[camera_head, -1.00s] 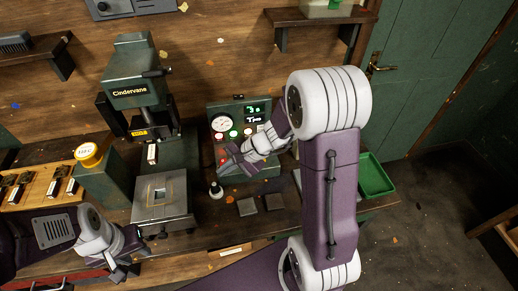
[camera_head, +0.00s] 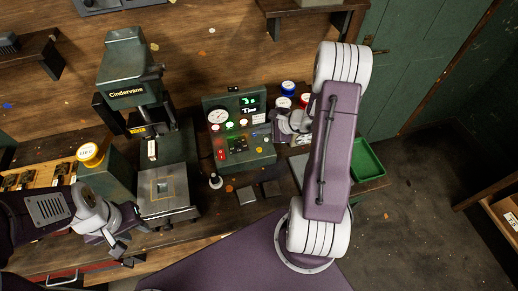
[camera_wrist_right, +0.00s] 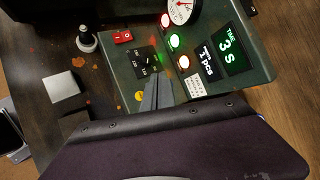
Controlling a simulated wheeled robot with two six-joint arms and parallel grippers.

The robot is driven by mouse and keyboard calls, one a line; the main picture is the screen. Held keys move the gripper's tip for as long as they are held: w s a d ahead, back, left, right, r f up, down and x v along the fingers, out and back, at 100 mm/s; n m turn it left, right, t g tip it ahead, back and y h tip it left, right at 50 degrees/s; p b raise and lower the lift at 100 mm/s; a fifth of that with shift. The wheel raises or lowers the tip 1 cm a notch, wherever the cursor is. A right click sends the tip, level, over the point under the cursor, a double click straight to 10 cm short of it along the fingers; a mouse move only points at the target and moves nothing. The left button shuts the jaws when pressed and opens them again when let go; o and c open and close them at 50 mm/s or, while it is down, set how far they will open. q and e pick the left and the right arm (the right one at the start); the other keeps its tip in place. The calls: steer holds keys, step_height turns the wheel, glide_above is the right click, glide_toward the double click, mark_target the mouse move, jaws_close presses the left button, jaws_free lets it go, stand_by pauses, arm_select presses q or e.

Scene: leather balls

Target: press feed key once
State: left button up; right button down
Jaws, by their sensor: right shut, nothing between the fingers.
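The green control box (camera_head: 239,132) stands on the bench, with a round gauge, a lit display and lamp-like red, green and whitish buttons on its face. In the right wrist view its panel (camera_wrist_right: 205,35) also shows a red rocker switch (camera_wrist_right: 122,37), a black dial (camera_wrist_right: 147,62) and a small yellow button (camera_wrist_right: 139,96). I cannot read which is the feed key. My right gripper (camera_head: 279,128) is shut and empty beside the box's right edge; its fingers (camera_wrist_right: 158,82) overlap the panel's lower part in the wrist view. My left gripper (camera_head: 123,245) hangs at the bench's front left, its jaws unclear.
A green Cindervane press (camera_head: 127,80) with a metal plate (camera_head: 163,190) stands left of the box. A black-knobbed stamp (camera_head: 215,181) and two dark square pads stand in front. Coloured jars (camera_head: 288,88) and a green tray (camera_head: 368,160) are at the right.

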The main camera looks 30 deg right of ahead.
mark_target(261, 150)
step_height(261, 150, down, 9)
steer(key=b, duration=0.6)
steer(key=shift+r, duration=0.15)
steer(key=shift+b, duration=0.3)
steer(key=shift+s, duration=0.1)
stand_by(1.3)
steer(key=shift+f+b, duration=0.45)
steer(key=shift+b, duration=0.25)
steer(key=shift+f+b, duration=0.4)
steer(key=shift+b, duration=0.2)
stand_by(0.4)
steer(key=shift+r, duration=0.1)
steer(key=shift+r+p, duration=0.45)
steer(key=shift+r, duration=0.3)
